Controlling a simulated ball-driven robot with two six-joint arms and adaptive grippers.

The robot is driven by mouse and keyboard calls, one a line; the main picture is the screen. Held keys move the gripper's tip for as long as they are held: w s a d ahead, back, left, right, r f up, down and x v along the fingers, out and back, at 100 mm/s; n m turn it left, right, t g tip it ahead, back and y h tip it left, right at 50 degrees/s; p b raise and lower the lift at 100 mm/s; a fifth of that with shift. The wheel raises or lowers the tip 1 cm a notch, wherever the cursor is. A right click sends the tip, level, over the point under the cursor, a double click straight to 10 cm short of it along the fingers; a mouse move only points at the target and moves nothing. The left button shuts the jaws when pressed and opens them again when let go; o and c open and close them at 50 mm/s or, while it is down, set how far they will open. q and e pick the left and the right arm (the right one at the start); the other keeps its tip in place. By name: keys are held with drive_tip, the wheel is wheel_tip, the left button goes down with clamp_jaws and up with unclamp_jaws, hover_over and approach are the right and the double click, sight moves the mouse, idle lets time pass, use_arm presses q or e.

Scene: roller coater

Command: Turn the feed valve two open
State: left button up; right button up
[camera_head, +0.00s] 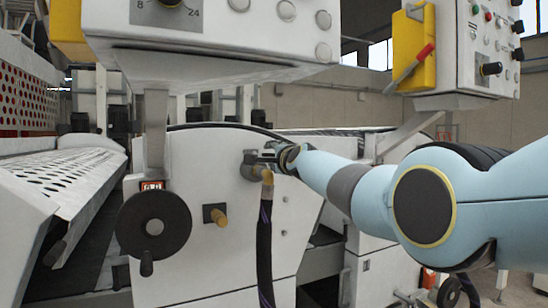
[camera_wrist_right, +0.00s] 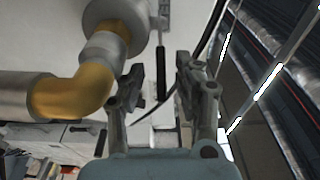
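My right gripper (camera_head: 268,158) is at the hose fitting on the white machine panel. In the right wrist view its two fingers (camera_wrist_right: 164,90) stand apart, with a gap between them. A dark slim handle (camera_wrist_right: 161,72) on a grey stem shows in that gap; I cannot tell whether either finger touches it. A brass elbow (camera_wrist_right: 78,92) with grey collars lies left of the fingers, and in the head view the brass fitting (camera_head: 267,178) tops a dark hose. No label marks which part is feed valve two. My left gripper is not in view.
A black handwheel (camera_head: 153,226) and a brass stub on a square plate (camera_head: 215,215) sit left of the hose (camera_head: 265,250). Control boxes (camera_head: 220,35) hang above. A yellow box with a red-handled lever (camera_head: 415,60) is at the upper right.

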drive_tip(key=v, duration=1.2)
idle(0.3)
